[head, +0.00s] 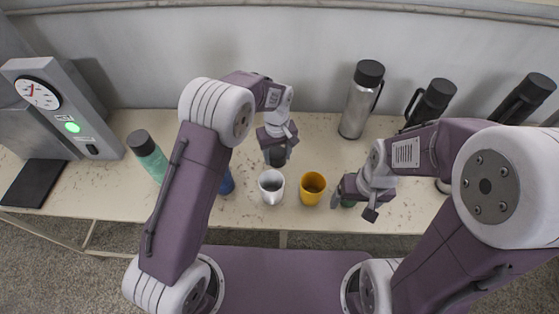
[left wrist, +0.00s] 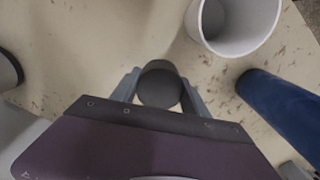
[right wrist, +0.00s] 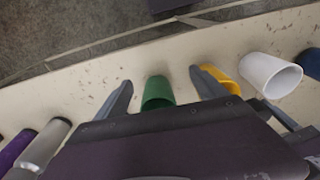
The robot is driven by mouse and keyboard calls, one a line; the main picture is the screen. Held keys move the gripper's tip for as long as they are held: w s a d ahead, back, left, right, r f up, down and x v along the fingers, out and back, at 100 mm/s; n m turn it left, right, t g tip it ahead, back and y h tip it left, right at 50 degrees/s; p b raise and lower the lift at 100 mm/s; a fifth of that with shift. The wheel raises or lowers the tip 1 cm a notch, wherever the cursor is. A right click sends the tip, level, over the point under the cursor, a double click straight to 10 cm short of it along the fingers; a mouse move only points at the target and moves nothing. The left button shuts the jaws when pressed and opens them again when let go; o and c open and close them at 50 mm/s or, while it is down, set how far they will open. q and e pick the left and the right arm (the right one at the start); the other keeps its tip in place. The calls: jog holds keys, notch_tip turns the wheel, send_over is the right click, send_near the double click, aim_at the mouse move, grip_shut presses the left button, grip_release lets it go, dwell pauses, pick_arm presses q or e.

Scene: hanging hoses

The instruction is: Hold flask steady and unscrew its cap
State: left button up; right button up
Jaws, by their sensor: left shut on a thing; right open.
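My left gripper (head: 277,152) is shut on a dark, round-topped thing at the middle of the table. In the left wrist view the gripper (left wrist: 160,82) has a finger on each side of this dark round top (left wrist: 159,87); the body below is hidden, so I cannot tell whether it is a flask. My right gripper (head: 362,204) is open near the table's front edge, above a green cup (right wrist: 157,92) that shows between its fingers. Capped flasks stand around: a teal one (head: 153,163) at left, a steel one (head: 357,110) and a black one (head: 428,104) at the back.
A white cup (head: 271,188) and a yellow mug (head: 312,188) stand between my grippers. A blue thing (head: 227,183) is partly behind my left arm. A grey machine with a dial (head: 58,106) is at the left end. Another dark flask (head: 524,98) stands at the far right.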

aim_at(277, 163)
pick_arm(q)
jog(key=f, duration=0.3)
jog(key=shift+s+a+f, duration=0.1)
jog(key=shift+s+f, duration=0.1)
jog(key=shift+f, duration=0.05)
jog(key=shift+w+f, duration=0.15)
jog(key=shift+f, duration=0.15)
jog(key=o, duration=1.6)
jog(key=shift+c, duration=0.2)
notch_tip(277, 163, up, 12)
jog(key=shift+r+b, duration=0.2)
jog(key=shift+b, duration=0.2)
